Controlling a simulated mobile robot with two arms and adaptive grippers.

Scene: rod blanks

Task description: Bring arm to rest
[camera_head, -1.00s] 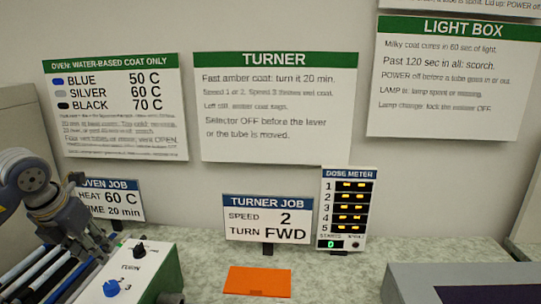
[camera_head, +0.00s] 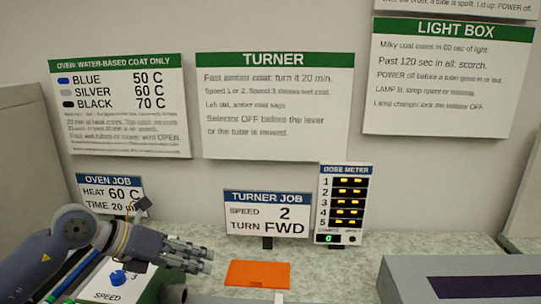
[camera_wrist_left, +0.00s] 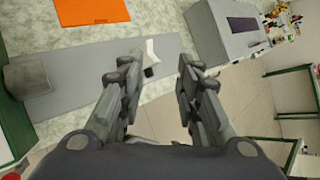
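A small white piece with a dark end (camera_wrist_left: 151,58) shows beyond the left finger, on or over a grey strip. My right gripper is in neither view.
The grey light box (camera_head: 400,280) stands at the right. The TURNER JOB sign (camera_head: 266,216) and the dose meter (camera_head: 343,205) stand at the back. The OVEN JOB sign (camera_head: 108,194) is behind my left arm. The speckled counter around the orange mat (camera_wrist_left: 92,10) is clear.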

